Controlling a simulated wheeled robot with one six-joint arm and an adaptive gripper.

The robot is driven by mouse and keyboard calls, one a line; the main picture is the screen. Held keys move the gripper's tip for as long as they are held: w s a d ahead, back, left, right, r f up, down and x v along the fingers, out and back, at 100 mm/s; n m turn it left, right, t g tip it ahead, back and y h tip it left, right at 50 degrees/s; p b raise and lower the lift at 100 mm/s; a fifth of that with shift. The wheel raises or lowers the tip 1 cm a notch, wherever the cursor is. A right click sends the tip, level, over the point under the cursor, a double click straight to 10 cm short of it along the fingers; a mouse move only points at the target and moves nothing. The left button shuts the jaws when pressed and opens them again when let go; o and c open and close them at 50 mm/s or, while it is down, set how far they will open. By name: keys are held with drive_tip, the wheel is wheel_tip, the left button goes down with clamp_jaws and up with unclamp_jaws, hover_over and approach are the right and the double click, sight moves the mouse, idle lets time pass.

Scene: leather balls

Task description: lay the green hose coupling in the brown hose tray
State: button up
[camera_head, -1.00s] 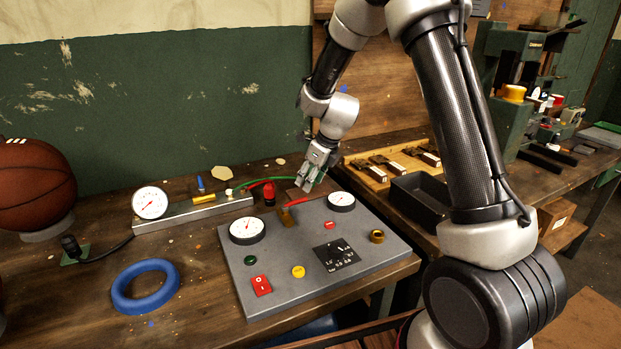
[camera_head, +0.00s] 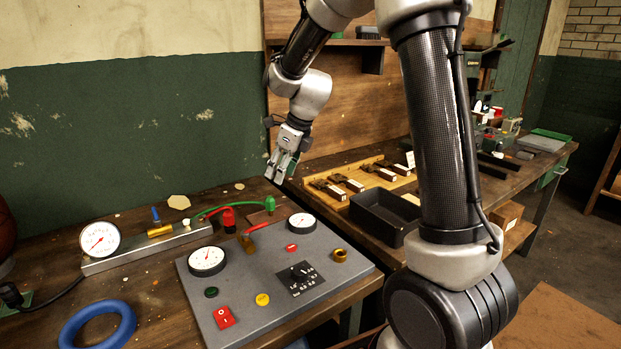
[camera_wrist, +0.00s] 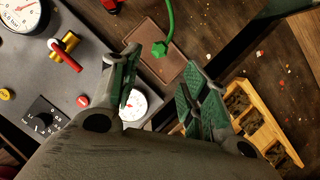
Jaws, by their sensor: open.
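The green hose coupling (camera_wrist: 160,48) shows in the wrist view at the end of its green hose, within the outline of the brown hose tray (camera_wrist: 165,73). In the head view the coupling (camera_head: 270,203) shows as a small green piece at the brown tray (camera_head: 257,219), behind the grey panel. Whether it rests flat on the tray floor is hard to tell. My gripper (camera_head: 281,172) is above and behind the tray, apart from the coupling. In the wrist view my gripper (camera_wrist: 160,82) has its green-padded fingers spread with nothing between them.
The grey panel (camera_head: 270,275) with gauges and a red lever stands in front of the tray. A red fitting (camera_head: 228,218) is left of it. A black bin (camera_head: 385,218) and a wooden rack (camera_wrist: 265,135) lie to the right. A blue ring (camera_head: 98,325) lies front left.

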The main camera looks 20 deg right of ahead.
drive_tip(key=s+d+r+n+h, duration=0.1)
drive_tip(key=s+d+r+n, duration=0.35)
drive_tip(key=s+n, duration=0.4)
drive_tip(key=s+d+r+n, duration=0.3)
drive_tip(key=s+r+n, duration=0.2)
drive_tip(key=s+n, duration=0.3)
drive_tip(key=s+d+n+h, duration=0.1)
drive_tip(key=s+d+n, duration=0.3)
drive_tip(key=s+n, duration=0.7)
drive_tip(key=s, duration=0.5)
drive_tip(key=shift+d+f+t+h, duration=0.2)
drive_tip(key=shift+t+h, duration=0.2)
